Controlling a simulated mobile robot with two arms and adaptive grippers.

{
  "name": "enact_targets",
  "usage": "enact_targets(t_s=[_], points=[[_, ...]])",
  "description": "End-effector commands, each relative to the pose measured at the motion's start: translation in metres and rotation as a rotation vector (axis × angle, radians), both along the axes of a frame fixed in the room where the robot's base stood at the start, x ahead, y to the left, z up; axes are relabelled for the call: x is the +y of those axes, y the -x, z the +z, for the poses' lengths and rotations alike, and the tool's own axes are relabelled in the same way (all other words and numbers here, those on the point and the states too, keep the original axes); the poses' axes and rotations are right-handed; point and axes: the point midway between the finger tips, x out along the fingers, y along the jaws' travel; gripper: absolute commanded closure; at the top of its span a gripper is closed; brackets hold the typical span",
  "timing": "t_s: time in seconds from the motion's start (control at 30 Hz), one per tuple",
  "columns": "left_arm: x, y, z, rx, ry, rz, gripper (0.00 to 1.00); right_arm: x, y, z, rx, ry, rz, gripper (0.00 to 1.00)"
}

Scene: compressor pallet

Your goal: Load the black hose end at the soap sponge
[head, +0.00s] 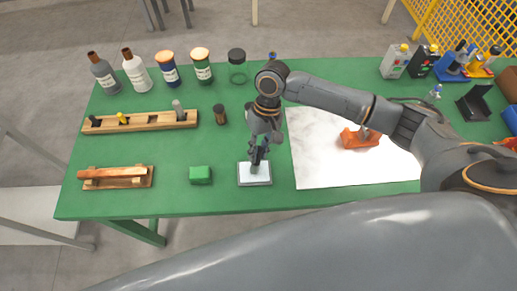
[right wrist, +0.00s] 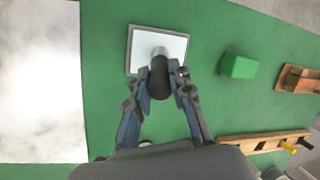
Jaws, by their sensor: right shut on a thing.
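My right gripper (head: 260,150) is shut on the black hose end (right wrist: 158,82), a short dark cylinder with a pale grey tip. It holds it upright over the shallow grey tray (head: 242,184) with a white pad (right wrist: 177,47). The tip appears to be at the pad, but I cannot tell if it touches. A small green block (head: 200,175) lies left of the tray in the head view; it also shows in the right wrist view (right wrist: 238,66). I cannot tell whether the pad or the block is the soap sponge. My left gripper is not in view.
A wooden rack (head: 151,121) with several small parts and a wooden holder (head: 117,183) are at the left. Bottles and jars (head: 135,72) line the back. A white sheet (head: 310,150) with an orange tool (head: 358,139) lies to the right.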

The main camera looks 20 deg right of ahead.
Motion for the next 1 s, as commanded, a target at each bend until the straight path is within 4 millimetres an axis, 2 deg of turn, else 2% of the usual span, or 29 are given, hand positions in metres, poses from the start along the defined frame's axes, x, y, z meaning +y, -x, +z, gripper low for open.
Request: enact_targets(t_s=[1.0], points=[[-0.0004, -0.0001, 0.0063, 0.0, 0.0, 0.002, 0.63, -0.0001, 0.0005, -0.0014, 0.001, 0.0, -0.001, 1.0]])
